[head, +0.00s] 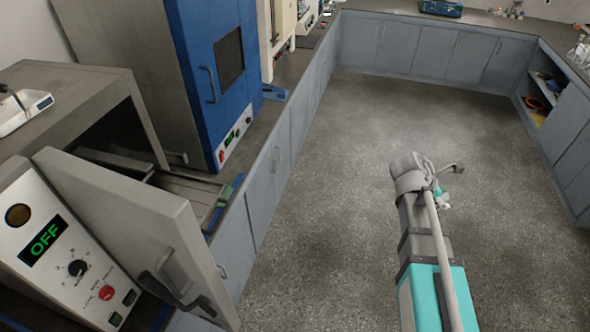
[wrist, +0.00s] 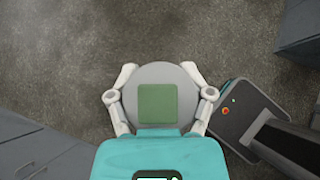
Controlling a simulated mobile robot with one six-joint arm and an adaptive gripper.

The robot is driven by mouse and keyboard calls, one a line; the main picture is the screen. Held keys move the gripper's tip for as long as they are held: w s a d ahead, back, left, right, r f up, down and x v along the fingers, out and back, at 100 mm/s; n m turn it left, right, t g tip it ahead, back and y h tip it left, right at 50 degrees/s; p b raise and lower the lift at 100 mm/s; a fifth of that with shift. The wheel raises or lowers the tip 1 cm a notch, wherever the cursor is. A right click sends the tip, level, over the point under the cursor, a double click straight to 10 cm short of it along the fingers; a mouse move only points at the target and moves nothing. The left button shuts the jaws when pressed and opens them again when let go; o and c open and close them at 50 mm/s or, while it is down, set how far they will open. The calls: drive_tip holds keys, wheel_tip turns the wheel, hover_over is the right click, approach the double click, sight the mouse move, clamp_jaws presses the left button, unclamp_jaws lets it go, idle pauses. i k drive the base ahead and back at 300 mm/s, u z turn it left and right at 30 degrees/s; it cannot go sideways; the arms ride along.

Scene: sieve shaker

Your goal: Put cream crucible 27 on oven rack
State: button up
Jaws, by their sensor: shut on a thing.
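My gripper (wrist: 159,72) has its two grey-white fingers shut on the sides of a round pale grey thing (wrist: 180,78) with a green square on its face. No number shows on it, so I cannot tell that it is crucible 27. In the head view my gripper (head: 442,186) is over open floor at the right, and its load is hard to make out. The oven (head: 82,78) stands at the left with its door (head: 125,215) open and its display reading OFF. The door hides much of the chamber, and I cannot clearly tell the rack inside.
A tall blue cabinet (head: 203,70) with a shut door stands beyond the oven on the counter. A flat grey tray-like thing (head: 188,192) lies beside the oven door. Grey cupboards (head: 415,48) line the back and right. The floor (head: 330,160) between them is clear.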

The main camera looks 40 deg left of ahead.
sight(179, 189)
drive_tip(key=z, duration=0.1)
drive_tip(key=i, duration=0.95)
drive_tip(key=u, duration=2.15)
